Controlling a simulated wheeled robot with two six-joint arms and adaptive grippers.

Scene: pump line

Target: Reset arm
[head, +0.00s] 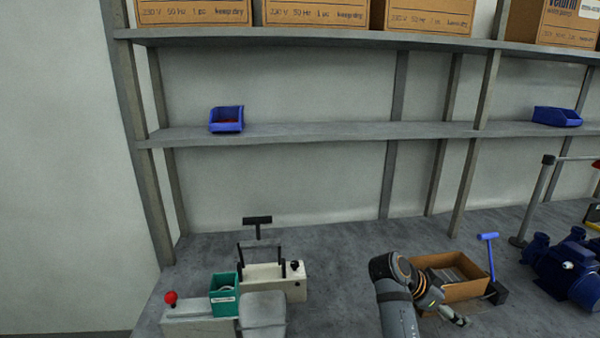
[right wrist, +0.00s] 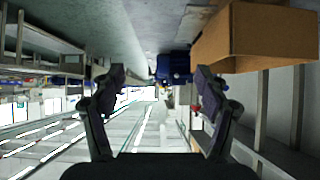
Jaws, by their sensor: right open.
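My right arm comes up from the bottom of the head view. Its gripper (head: 455,317) is at the near side of the open cardboard box (head: 480,291), partly hidden by the arm. In the right wrist view the gripper (right wrist: 160,80) has its two fingers apart, with nothing between them. The cardboard box also shows there (right wrist: 262,38) at the upper right, clear of the fingers. My left gripper is not in view.
A blue pump (head: 563,268) and a blue-handled tool (head: 489,255) are right of the arm. A green bin (head: 224,301) and a white device (head: 262,283) stand on the left. Blue bins (head: 226,126) sit on the shelf (head: 310,132). The worktop between is clear.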

